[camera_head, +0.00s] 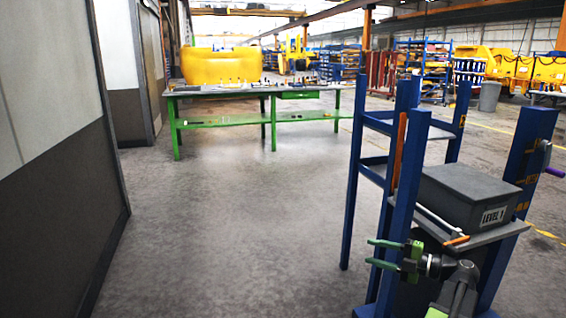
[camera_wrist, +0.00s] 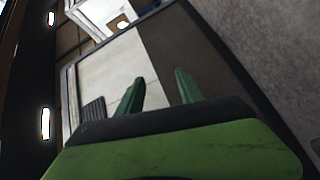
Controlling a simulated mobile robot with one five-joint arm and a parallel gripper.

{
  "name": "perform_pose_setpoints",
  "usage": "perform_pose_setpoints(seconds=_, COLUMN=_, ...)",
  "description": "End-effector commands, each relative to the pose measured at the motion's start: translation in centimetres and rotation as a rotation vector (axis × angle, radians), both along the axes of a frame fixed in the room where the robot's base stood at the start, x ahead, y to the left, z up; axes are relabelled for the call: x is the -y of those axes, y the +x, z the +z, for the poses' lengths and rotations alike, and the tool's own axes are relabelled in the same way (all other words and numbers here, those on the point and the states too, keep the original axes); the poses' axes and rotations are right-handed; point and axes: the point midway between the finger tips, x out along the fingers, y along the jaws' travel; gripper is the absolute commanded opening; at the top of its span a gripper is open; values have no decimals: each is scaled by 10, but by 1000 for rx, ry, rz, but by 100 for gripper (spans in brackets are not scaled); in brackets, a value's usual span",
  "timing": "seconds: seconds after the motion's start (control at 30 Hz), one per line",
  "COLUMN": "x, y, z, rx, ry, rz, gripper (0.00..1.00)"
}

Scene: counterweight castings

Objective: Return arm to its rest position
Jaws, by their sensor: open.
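My gripper (camera_head: 376,253) is at the lower right of the head view, on my arm in front of the blue rack. Its two green fingers point left and stand apart with nothing between them. The wrist view also shows the open fingers of my gripper (camera_wrist: 160,92), with the wall panels beyond them. Part of my arm is cut off by the bottom edge of the head view.
A blue rack (camera_head: 404,150) stands close at right, with a grey box (camera_head: 465,195) labelled "LEVEL 1" on its shelf. A dark-and-white wall (camera_head: 60,190) runs along the left. A green workbench (camera_head: 273,120) stands farther back. The grey floor (camera_head: 230,220) between is clear.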

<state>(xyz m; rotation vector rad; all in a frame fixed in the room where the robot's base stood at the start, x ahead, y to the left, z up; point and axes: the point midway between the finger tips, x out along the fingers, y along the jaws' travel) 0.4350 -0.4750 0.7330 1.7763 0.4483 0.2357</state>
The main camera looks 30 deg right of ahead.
Motion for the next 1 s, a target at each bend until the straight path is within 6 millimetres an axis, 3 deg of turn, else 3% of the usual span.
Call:
perform_pose_setpoints(seconds=0.03, x=-35, y=35, z=-7, rx=-29, ry=-4, rz=78, gripper=43)
perform_pose_setpoints(seconds=0.1, x=-81, y=75, z=-17, rx=-85, ry=-1, rz=172, gripper=43)
perform_pose_setpoints(seconds=0.2, x=-154, y=123, z=-36, rx=-192, ry=12, rz=302, gripper=43)
perform_pose_setpoints(seconds=0.33, x=-256, y=166, z=-64, rx=-384, ry=31, rz=446, gripper=43)
perform_pose_setpoints(seconds=0.5, x=-398, y=188, z=-108, rx=-735, ry=36, rz=558, gripper=43)
perform_pose_setpoints(seconds=0.6, x=-472, y=181, z=-136, rx=-981, ry=16, rz=539, gripper=43)
perform_pose_setpoints(seconds=0.7, x=-529, y=166, z=-163, rx=-1231, ry=-13, rz=420, gripper=43)
perform_pose_setpoints(seconds=0.77, x=-553, y=155, z=-179, rx=-1373, ry=-26, rz=286, gripper=43)
perform_pose_setpoints(seconds=0.83, x=-564, y=145, z=-193, rx=-1496, ry=-20, rz=90, gripper=43)
perform_pose_setpoints(seconds=0.93, x=-555, y=138, z=-207, rx=-1599, ry=40, rz=-233, gripper=43)
perform_pose_setpoints(seconds=1.0, x=-534, y=136, z=-213, rx=-1628, ry=117, rz=-465, gripper=43)
